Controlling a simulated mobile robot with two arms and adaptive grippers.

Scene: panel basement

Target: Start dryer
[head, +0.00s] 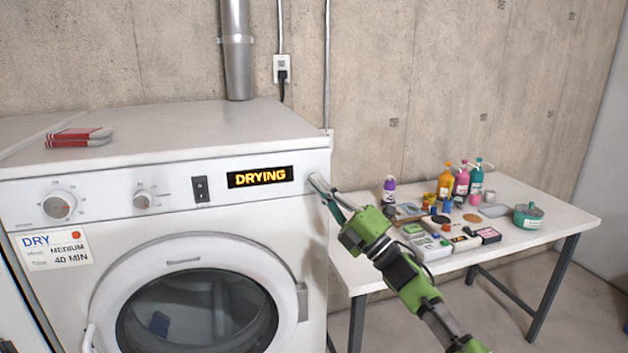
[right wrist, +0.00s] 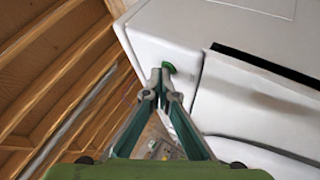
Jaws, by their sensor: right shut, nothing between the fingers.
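The white dryer (head: 180,170) fills the left of the head view. Its display (head: 260,177) is lit and reads "DRYING". My right gripper (head: 316,182) is shut and empty, with its tips at the panel's right end. In the right wrist view, the tips of my right gripper (right wrist: 162,80) are at a round green button (right wrist: 169,67), touching it or very close. Two knobs, a heat knob (head: 59,204) and a smaller one (head: 143,199), sit left of a dark rocker switch (head: 201,189). The round door (head: 195,250) looks closed.
A card (head: 52,249) on the dryer front reads "DRY", "MEDIUM", "40 MIN". A white table (head: 560,216) with bottles, small boxes and a green pot (head: 528,216) stands to the right.

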